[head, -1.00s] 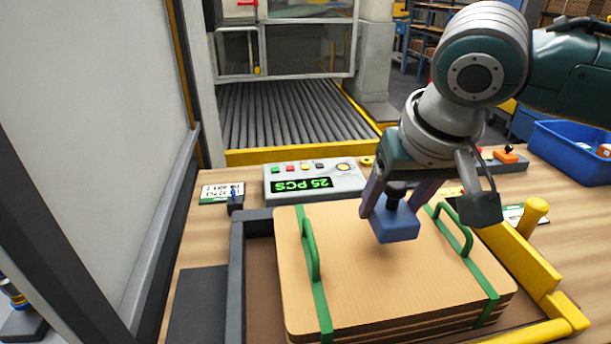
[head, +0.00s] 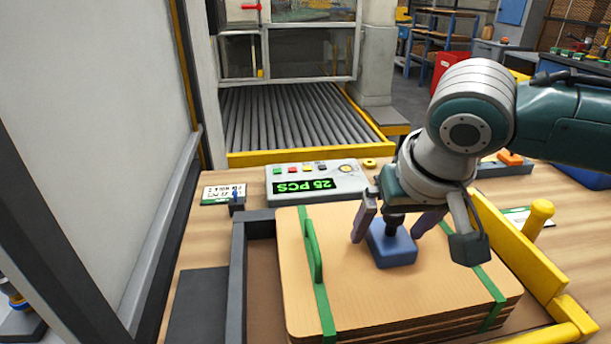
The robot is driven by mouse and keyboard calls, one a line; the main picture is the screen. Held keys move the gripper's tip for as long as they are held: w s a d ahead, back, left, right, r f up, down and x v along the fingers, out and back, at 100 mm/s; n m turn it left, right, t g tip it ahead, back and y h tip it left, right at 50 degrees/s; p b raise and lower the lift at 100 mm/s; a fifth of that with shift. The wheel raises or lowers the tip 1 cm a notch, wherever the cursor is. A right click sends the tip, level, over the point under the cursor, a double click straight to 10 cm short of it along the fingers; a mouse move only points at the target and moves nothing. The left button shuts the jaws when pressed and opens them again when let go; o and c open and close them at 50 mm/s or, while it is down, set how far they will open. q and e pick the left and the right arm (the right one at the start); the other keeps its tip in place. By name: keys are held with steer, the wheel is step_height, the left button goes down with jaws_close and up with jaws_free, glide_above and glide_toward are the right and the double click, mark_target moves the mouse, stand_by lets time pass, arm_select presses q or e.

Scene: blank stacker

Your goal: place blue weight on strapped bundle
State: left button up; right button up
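The blue weight (head: 393,248), a block with a dark knob, sits flat on the top board of the strapped bundle (head: 345,285), right of its middle. The bundle is a stack of tan boards with two green straps. The left strap's raised green handle (head: 313,250) shows clearly; the right handle is hidden behind my gripper. My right gripper (head: 391,230) is over the weight, its fingers spread on either side of the knob with gaps showing. My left gripper is not in view.
The bundle lies in a tray with a dark left wall (head: 237,275) and a yellow right rail (head: 520,260) with a peg. A roller conveyor (head: 290,115) lies beyond. A blue bin (head: 585,178) is at the right.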

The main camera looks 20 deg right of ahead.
steer(key=shift+r, duration=0.1)
steer(key=shift+r, duration=0.25)
steer(key=p+v, duration=0.3)
steer(key=v, duration=0.8)
steer(key=s+a+f+n+y, duration=0.3)
steer(key=s+a+f+n, duration=0.1)
steer(key=s+a, duration=0.35)
steer(key=s+d+f+n+h, duration=0.1)
steer(key=s+d+f, duration=0.1)
steer(key=s, duration=0.7)
steer(key=shift+s+d+f+g+h, duration=0.2)
steer(key=shift+d+f+g+h, duration=0.1)
steer(key=shift+f+g, duration=0.1)
steer(key=shift+r, duration=0.1)
step_height(320, 180, up, 45)
steer(key=p, duration=4.5)
steer(key=shift+a, duration=0.1)
